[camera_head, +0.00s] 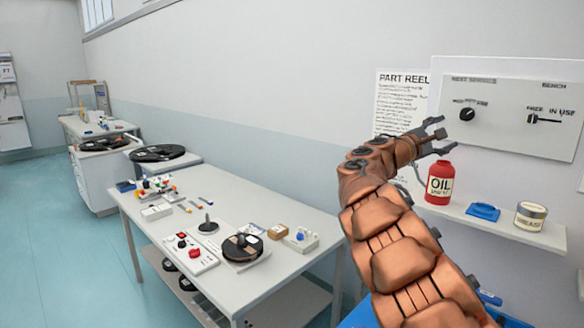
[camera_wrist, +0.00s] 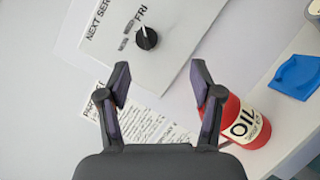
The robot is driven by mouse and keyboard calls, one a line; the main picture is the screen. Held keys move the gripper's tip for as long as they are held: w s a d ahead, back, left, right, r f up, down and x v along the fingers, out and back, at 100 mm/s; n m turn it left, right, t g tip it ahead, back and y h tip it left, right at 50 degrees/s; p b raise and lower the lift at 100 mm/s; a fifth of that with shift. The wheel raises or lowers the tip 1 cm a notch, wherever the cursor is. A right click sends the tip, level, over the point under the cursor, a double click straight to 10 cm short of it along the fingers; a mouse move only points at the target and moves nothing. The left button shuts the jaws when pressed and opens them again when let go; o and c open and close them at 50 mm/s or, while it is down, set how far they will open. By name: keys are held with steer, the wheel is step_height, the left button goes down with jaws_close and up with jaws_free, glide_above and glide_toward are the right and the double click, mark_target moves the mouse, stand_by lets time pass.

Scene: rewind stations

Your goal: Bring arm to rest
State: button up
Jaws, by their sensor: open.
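My gripper (camera_head: 434,136) is at the end of my raised copper-coloured arm, in front of the wall on the right in the head view. In the wrist view my gripper (camera_wrist: 160,85) is open, with nothing between its two fingers. The right finger overlaps the red oil bottle (camera_wrist: 238,120) in that picture; I cannot tell whether they touch. The oil bottle (camera_head: 439,183) stands upright on the wall shelf, just below my gripper in the head view. A black dial (camera_wrist: 146,38) on the wall panel lies beyond the fingertips.
The shelf (camera_head: 510,231) also holds a blue item (camera_head: 483,211) and a grease tin (camera_head: 530,215). The panel (camera_head: 505,115) has a dial and a lever. A white table (camera_head: 257,200) with reels and small parts stands to the left. The floor (camera_head: 60,240) at far left is clear.

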steer(key=s+d+f+m+g+y, duration=0.1)
steer(key=s+f+m+g+y, duration=0.4)
steer(key=s, duration=0.7)
steer(key=s+d+f+m+g+y, duration=0.1)
steer(key=s+f+m+g, duration=0.15)
steer(key=s+f, duration=0.75)
steer(key=s+a+f+m+y, duration=0.1)
steer(key=s+a+f+y, duration=0.3)
steer(key=s+a, duration=0.5)
steer(key=s+a+f+m+g+y, duration=0.1)
steer(key=s+a+f+y, duration=0.3)
steer(key=s+a+f, duration=0.5)
steer(key=s+a+f+m+y, duration=0.1)
steer(key=s+a+f+y, duration=0.3)
steer(key=s+a, duration=0.6)
step_height(320, 180, down, 3)
steer(key=shift+s+a+r+y, duration=0.2)
steer(key=shift+s+a+y, duration=0.2)
steer(key=shift+s, duration=0.65)
steer(key=shift+m+g, duration=0.25)
